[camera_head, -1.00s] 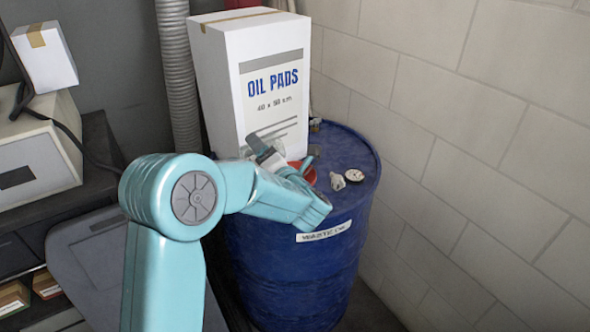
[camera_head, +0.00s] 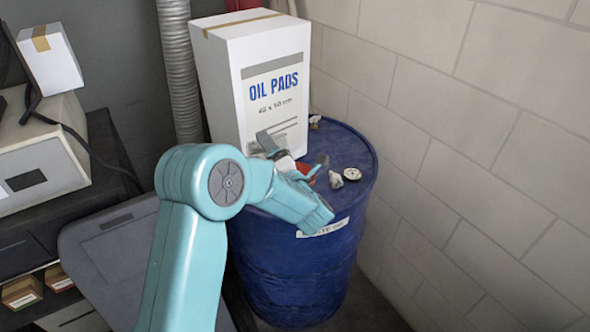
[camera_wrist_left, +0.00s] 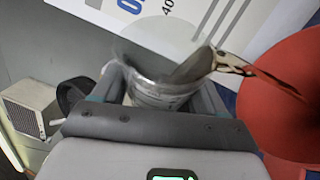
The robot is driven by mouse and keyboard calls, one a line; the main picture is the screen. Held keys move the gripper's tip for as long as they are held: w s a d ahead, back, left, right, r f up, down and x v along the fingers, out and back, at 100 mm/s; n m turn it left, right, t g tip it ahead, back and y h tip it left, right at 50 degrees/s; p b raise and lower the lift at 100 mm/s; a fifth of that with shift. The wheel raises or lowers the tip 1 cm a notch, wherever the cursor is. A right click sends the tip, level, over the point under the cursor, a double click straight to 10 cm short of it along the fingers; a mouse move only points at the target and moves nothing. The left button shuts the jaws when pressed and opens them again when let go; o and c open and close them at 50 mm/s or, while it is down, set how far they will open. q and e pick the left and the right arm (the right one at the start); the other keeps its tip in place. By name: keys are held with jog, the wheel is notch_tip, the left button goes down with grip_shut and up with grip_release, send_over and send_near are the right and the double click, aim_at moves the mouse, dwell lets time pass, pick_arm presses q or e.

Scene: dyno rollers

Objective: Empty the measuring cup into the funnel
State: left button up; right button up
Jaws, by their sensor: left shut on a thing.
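The measuring cup (camera_wrist_left: 158,92) is a clear, tilted vessel between the fingers of my left gripper (camera_wrist_left: 155,95) in the left wrist view. A thin brown stream runs from its lip toward the red funnel (camera_wrist_left: 285,100) at the right. In the head view, my left gripper (camera_head: 292,158) is shut on the cup above the blue drum, beside the red funnel (camera_head: 306,170). The arm hides part of the funnel, and the cup is hard to make out there. My right gripper is not in view.
A white fitting (camera_head: 336,180) and a round cap (camera_head: 352,174) lie on the lid at the right. A block wall (camera_head: 470,150) stands to the right.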

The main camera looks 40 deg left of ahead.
pick_arm(q)
jog(key=shift+w+d+r+p, duration=0.1)
jog(key=shift+w+p, duration=0.1)
jog(key=shift+p, duration=0.1)
jog(key=shift+b, duration=0.35)
jog(key=shift+f+m, duration=0.2)
jog(key=shift+m, duration=0.1)
jog(key=shift+w+d+f+m+t+y+b, duration=0.25)
jog(key=shift+m+b, duration=0.45)
jog(key=shift+b, duration=0.6)
jog(key=shift+r+m+t+b, duration=0.15)
jog(key=shift+m+t+b, duration=0.15)
jog(key=shift+m, duration=0.2)
